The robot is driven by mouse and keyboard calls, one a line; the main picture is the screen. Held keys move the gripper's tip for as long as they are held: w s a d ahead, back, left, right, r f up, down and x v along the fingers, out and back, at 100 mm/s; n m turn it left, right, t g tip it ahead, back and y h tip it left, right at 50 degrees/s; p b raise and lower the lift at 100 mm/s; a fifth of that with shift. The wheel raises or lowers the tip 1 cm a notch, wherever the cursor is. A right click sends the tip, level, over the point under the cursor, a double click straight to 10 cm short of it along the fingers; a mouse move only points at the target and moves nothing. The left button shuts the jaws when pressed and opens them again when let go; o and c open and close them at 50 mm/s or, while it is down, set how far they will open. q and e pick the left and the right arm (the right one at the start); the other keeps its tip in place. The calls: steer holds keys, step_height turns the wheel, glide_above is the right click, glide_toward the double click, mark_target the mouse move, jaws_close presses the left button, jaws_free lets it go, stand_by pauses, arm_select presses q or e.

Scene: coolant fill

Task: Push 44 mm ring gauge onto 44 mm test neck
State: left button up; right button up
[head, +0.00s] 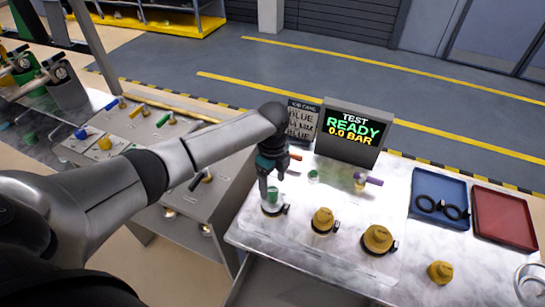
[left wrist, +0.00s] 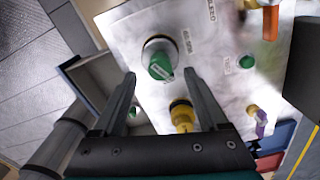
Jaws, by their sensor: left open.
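Two black ring gauges (head: 430,204) lie side by side in the blue tray; their sizes cannot be read. I cannot tell which fitting is the 44 mm test neck. My left gripper (head: 269,185) is open, just above a green cap on a pale round base at the bench's left. In the left wrist view the green cap (left wrist: 160,66) shows between and beyond the fingertips (left wrist: 160,75), with nothing held. Yellow-capped fittings (head: 323,219) (head: 378,238) stand to its right. My right gripper is not in view.
The blue tray (head: 440,183) stands beside an empty red tray (head: 506,216). A display (head: 355,133) reads "TEST READY 0.0 BAR"; a job card (head: 303,121) stands beside it. A purple-handled valve (head: 370,181) and another yellow cap (head: 440,272) are on the bench.

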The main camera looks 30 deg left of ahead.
mark_target(273, 190)
arm_select(q)
step_height(273, 190, up, 11)
stand_by(0.8)
